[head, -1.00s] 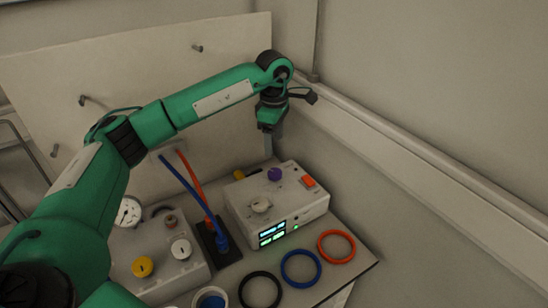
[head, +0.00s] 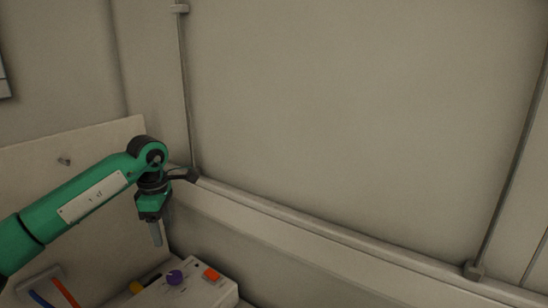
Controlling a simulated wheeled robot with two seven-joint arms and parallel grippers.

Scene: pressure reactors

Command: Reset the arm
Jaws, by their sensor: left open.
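My left arm (head: 95,195) is green and comes in from the left in the head view. Its gripper (head: 156,236) points down at the lower left, above and behind the white control box (head: 205,293). The gripper is open, and nothing shows between its fingers. It looks apart from the box. My right gripper is not in view.
The box carries a purple knob (head: 175,277) and an orange-red switch (head: 211,273). A blue tube (head: 41,299) and an orange tube (head: 65,293) show at the bottom left. A pale panel (head: 100,148) stands behind the arm. A bare wall (head: 340,120) with a ledge fills the right.

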